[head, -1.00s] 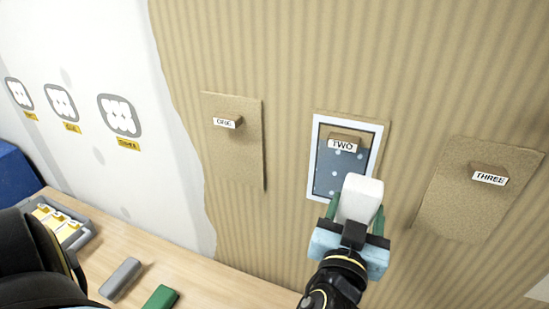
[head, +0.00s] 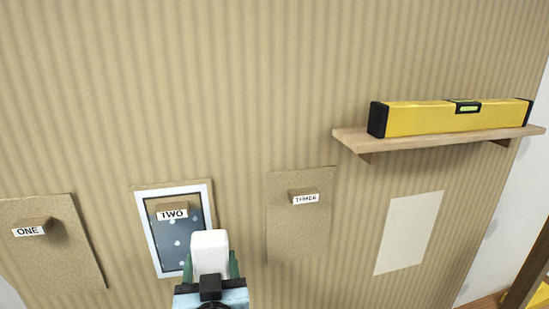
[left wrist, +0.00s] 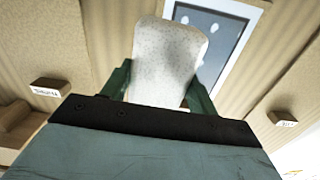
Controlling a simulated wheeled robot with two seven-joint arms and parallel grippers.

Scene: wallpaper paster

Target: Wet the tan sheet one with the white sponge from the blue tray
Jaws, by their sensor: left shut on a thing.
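Tan sheet one (head: 62,262) hangs on the wall at the lower left of the head view, with a small block labelled ONE (head: 30,229) on it. My left gripper (head: 209,268) is shut on the white sponge (head: 209,250), low in front of the sheet labelled TWO. The sponge also shows large between the green fingers in the left wrist view (left wrist: 167,62). It overlaps the lower right of sheet two's white-framed dark panel (head: 166,238); I cannot tell whether they touch. The blue tray is out of view. My right gripper is not in view.
Sheet three (head: 298,235) hangs right of sheet two, with a pale blank patch (head: 409,232) beyond it. A wooden shelf (head: 440,140) sticks out at upper right and carries a yellow spirit level (head: 425,118). The ribbed wall above the sheets is bare.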

